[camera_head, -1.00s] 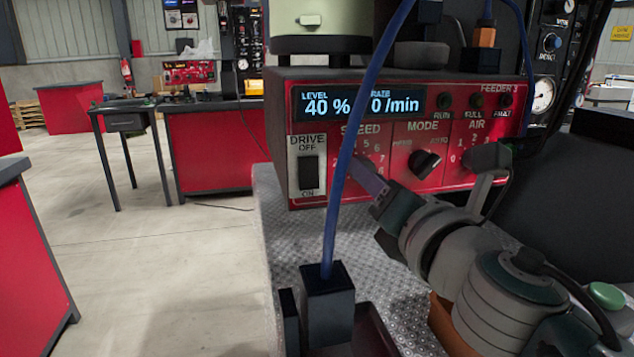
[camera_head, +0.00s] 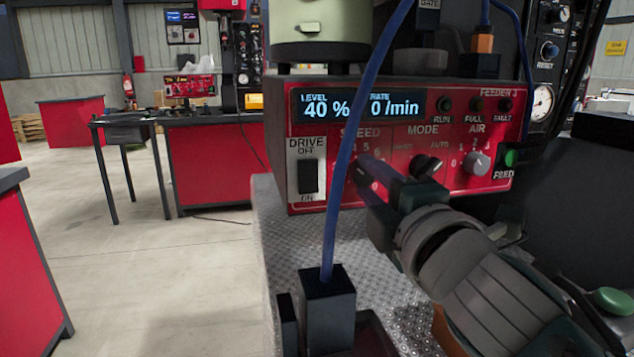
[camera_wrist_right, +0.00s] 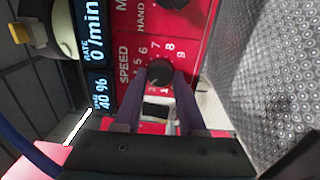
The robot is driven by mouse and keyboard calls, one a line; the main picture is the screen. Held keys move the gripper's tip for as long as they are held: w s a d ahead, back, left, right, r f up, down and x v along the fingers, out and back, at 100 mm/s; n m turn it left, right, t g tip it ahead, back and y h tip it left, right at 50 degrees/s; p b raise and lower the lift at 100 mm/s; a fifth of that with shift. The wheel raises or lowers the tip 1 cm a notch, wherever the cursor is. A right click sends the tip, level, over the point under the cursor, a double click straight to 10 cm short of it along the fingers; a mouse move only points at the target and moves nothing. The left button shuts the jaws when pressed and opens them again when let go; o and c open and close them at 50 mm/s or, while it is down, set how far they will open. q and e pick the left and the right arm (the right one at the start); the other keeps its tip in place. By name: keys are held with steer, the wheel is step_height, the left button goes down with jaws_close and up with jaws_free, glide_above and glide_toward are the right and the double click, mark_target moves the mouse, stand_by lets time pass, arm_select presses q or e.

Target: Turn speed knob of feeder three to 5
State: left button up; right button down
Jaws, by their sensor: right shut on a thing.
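The red control box of feeder three (camera_head: 400,185) stands ahead, its display (camera_head: 358,105) reading level 40 % and rate 0 /min. The black speed knob (camera_wrist_right: 160,72) shows in the right wrist view, with the printed numbers 5 to 9 visible around it. My right gripper (camera_wrist_right: 160,85) is shut on the speed knob, one finger on either side. In the head view my right gripper (camera_head: 368,178) covers most of the knob. The knob's pointer is too small to read.
The black mode knob (camera_head: 428,166) and grey air knob (camera_head: 477,163) sit right of the speed knob. The drive switch (camera_head: 309,176) is at left.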

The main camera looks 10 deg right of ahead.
steer(key=m, duration=0.6)
steer(key=shift+p, duration=0.3)
steer(key=m+p, duration=0.1)
steer(key=m, duration=0.3)
steer(key=shift+r+h, duration=0.1)
steer(key=shift+h, duration=0.2)
steer(key=shift+m+p, duration=0.35)
steer(key=shift+m, duration=0.85)
steer(key=shift+c, duration=2.4)
jaws_free()
